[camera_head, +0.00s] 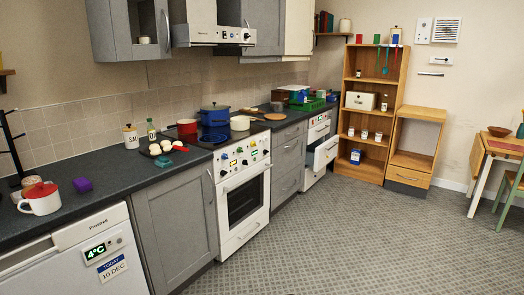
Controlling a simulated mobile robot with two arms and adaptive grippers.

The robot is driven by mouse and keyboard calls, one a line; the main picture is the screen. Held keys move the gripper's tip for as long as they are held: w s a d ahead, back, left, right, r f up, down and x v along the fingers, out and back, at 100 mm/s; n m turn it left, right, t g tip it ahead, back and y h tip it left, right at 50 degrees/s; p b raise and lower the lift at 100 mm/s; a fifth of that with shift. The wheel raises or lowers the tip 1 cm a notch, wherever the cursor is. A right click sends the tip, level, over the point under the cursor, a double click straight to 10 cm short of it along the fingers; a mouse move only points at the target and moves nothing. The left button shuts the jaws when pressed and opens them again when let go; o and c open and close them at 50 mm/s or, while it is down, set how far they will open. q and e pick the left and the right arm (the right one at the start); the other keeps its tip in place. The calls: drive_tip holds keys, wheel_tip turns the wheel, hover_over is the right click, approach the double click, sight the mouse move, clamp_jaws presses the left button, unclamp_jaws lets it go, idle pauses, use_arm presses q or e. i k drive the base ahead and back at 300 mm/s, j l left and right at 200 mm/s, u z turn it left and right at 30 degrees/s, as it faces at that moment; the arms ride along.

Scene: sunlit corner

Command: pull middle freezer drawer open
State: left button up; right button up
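A white drawer unit (308,179) stands at the far end of the counter run; it may be the freezer. Its middle drawer front (326,154) appears to jut out past the upper front (319,131), with a dark gap above it. How far it is out is hard to tell at this distance. A white appliance (72,262) at the lower left shows a green 4°C display (95,251) and a date card; its lower part is cut off, and no drawers show on it. Neither of my grippers is in view.
A white cooker (243,197) and grey cupboards stand along the left wall. Pans, eggs and a mug (40,199) sit on the dark worktop (110,185). A wooden shelf unit (371,112) stands at the back. The patterned floor (350,235) is clear; a wooden table (494,150) is right.

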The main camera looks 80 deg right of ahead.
sight(311, 148)
drive_tip(key=z, duration=3.75)
drive_tip(key=i, duration=5)
drive_tip(key=i+u, duration=0.1)
drive_tip(key=i, duration=0.45)
drive_tip(key=i+l, duration=0.15)
drive_tip(key=i, duration=0.4)
drive_tip(key=i+u, duration=0.15)
drive_tip(key=i, duration=0.45)
drive_tip(key=i+l+u, duration=0.2)
drive_tip(key=k+j, duration=0.05)
drive_tip(key=j, duration=0.05)
